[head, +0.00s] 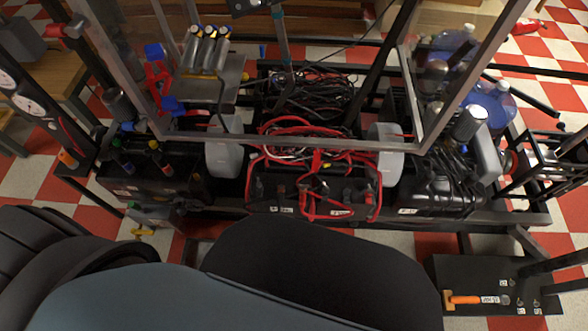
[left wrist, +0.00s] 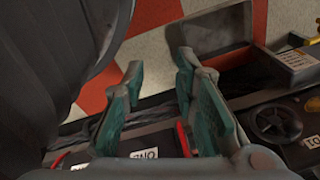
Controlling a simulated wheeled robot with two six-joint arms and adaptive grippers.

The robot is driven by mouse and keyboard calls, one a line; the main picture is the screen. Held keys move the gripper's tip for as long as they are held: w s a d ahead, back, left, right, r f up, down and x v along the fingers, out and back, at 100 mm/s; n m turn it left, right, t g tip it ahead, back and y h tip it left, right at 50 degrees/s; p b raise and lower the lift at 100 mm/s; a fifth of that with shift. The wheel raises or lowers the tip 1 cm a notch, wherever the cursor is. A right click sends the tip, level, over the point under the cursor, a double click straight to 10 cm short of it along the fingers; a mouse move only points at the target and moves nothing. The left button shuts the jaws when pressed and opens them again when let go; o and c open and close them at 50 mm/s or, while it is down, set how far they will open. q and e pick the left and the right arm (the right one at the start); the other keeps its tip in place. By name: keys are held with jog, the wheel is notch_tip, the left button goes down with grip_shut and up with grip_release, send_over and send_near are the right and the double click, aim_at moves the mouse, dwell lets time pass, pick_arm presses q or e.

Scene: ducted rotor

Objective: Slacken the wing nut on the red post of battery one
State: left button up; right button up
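In the head view a dark battery (head: 270,190) with red leads stands at the middle of the rack. Another dark case (head: 185,185) with posts stands to its left. Their labels are too small to read there. In the left wrist view a label that seems to read ONE (left wrist: 143,155) shows on a dark case between the finger bases. A red strip (left wrist: 183,140) shows beside it. My left gripper (left wrist: 158,72) is open, its teal fingers apart, with nothing between them. No wing nut can be made out. My right gripper is not in view.
A black case (head: 440,190) stands at the right. A metal frame (head: 290,141) crosses above. In the left wrist view a black dial (left wrist: 277,120) lies right of the fingers.

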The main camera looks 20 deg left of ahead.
pick_arm(q)
jog(key=w+f+m+b, duration=0.2)
jog(key=w+b, duration=0.2)
jog(key=w, duration=0.9)
jog(key=m+h+b, duration=0.5)
jog(key=m+b, duration=0.7)
jog(key=b, duration=0.1)
send_near(303, 185)
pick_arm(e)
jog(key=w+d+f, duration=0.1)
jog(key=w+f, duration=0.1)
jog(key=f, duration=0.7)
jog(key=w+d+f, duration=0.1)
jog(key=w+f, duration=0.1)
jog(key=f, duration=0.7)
pick_arm(q)
jog(key=b+x, duration=0.6)
jog(key=shift+a, duration=0.25)
jog(key=shift+b+x, duration=0.45)
jog(key=shift+x, duration=0.55)
jog(key=shift+w+d+f, duration=0.1)
jog(key=shift+d+f, duration=0.15)
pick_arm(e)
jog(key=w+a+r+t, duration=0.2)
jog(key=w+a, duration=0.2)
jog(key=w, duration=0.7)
